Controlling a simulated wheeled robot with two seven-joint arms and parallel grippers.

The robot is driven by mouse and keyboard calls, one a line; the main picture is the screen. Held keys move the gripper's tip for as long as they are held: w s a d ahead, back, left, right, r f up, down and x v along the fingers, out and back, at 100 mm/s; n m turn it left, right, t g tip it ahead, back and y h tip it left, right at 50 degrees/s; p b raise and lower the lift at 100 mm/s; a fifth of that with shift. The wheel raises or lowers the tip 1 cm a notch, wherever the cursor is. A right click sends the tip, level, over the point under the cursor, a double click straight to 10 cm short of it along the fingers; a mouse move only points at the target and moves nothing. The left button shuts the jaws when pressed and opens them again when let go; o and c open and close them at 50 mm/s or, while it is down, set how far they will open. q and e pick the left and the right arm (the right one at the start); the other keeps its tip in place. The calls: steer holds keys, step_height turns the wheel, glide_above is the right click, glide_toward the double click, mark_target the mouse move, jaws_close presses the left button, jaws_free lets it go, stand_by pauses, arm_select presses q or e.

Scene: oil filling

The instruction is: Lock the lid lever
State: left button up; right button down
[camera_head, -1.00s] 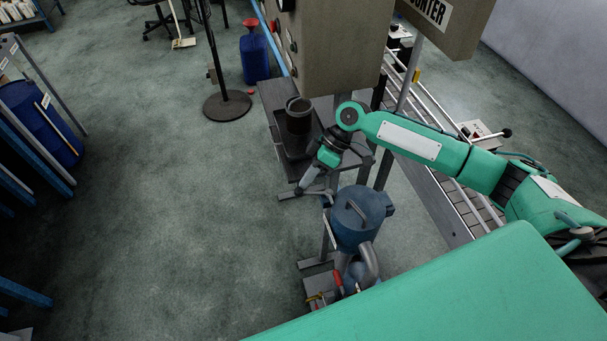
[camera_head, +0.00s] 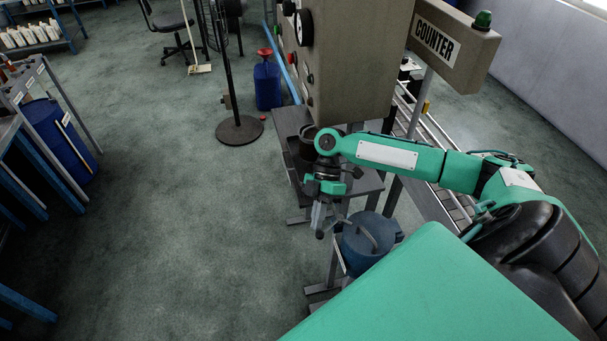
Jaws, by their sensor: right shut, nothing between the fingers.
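The blue tank with its round lid (camera_head: 369,237) stands low in the middle, partly hidden by my green body. A grey bar handle lies across the lid. My right gripper (camera_head: 322,232) is shut and empty, pointing down at the left side of the lid. Whether its fingertips touch the tank or a lever there, I cannot tell. The lever cannot be made out clearly. My left gripper is not in view.
A dark metal bench (camera_head: 292,121) with a dark cylinder stands behind my right wrist, under the beige counter machine (camera_head: 355,60). A roller conveyor (camera_head: 434,134) runs on the right. A fan stand (camera_head: 239,129) is at back left.

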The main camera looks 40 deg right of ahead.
steer(key=shift+s, duration=0.25)
steer(key=shift+r, duration=0.1)
stand_by(0.5)
step_height(320, 180, up, 20)
steer(key=b, duration=0.4)
stand_by(0.5)
